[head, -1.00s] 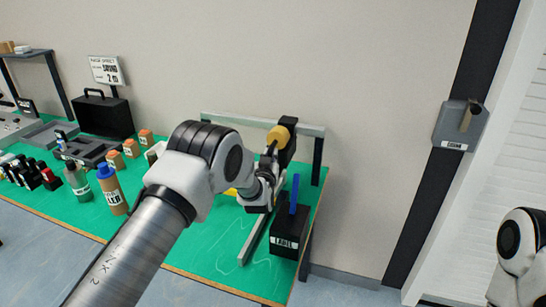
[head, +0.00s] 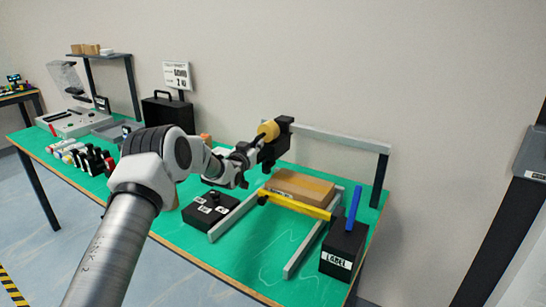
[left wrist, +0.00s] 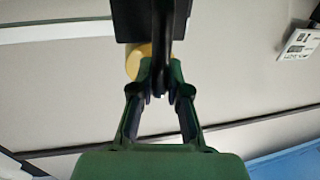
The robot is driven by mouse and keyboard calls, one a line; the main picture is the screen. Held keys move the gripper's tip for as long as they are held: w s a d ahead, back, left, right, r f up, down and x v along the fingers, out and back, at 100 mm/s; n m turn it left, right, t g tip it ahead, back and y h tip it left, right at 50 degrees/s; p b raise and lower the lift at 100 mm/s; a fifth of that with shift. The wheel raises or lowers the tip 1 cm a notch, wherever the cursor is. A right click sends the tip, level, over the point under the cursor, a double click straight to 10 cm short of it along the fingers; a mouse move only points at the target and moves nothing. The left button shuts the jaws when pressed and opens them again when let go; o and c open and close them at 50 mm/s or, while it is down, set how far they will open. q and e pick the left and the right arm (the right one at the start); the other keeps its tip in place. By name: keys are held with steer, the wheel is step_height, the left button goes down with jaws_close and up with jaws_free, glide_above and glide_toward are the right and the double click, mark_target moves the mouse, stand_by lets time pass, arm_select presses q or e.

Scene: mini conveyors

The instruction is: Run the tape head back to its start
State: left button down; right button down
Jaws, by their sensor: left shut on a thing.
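The tape head (head: 281,142) is a black block with a tan tape roll (head: 268,130) on it, at the left part of the grey overhead rail (head: 335,139). It also shows at the top of the left wrist view (left wrist: 150,22). My left gripper (head: 250,155) is shut on the tape head's dark handle. In the left wrist view its fingertips (left wrist: 165,82) meet at that handle. The rail's left end is hidden behind the head and my gripper. My right gripper is out of view.
A brown carton (head: 304,184) lies between two grey guide rails, behind a yellow bar (head: 298,206). A black box marked LABEL (head: 341,243) with a blue upright stands at right. A black button box (head: 207,211) stands left. Bottles and a black case (head: 167,112) are further left.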

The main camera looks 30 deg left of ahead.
arm_select(q)
steer(key=shift+w+a+r, duration=0.1)
steer(key=shift+a+r, duration=0.2)
steer(key=shift+a, duration=0.6)
steer(key=c, duration=1.1)
jaws_free()
steer(key=shift+w+d, duration=0.1)
steer(key=shift+c, duration=0.2)
steer(key=shift+d+f, duration=0.1)
steer(key=shift+f, duration=0.05)
steer(key=s+d, duration=0.2)
steer(key=s, duration=0.9)
steer(key=shift+s, duration=0.4)
